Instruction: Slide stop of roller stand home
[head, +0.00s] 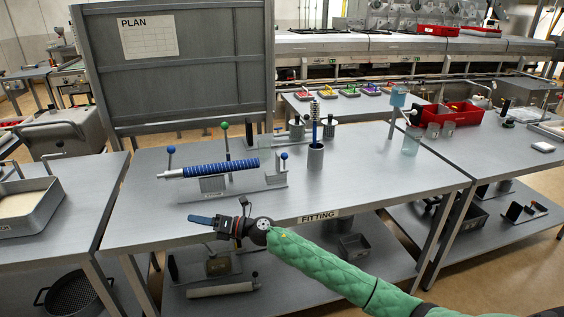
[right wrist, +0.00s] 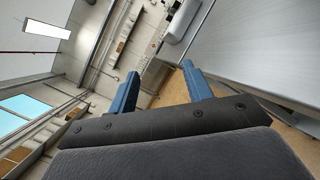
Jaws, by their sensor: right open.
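The roller stand (head: 232,188) lies on the grey fitting table, with a blue ribbed roller (head: 221,169) across it and a silver shaft end at the left. Upright levers rise from it: blue-knobbed ones at the left (head: 170,152) and right (head: 284,158), and a green-knobbed one (head: 224,127) in the middle. I cannot tell which part is the stop. My right gripper (head: 196,219) is near the table's front edge, in front of the stand and apart from it. In the right wrist view its blue fingers (right wrist: 163,84) are spread and empty. My left gripper is out of view.
A FITTING label (head: 318,216) marks the table's front edge. A red bin (head: 452,114) and a clear cup (head: 411,143) are further right. The table's front right is clear.

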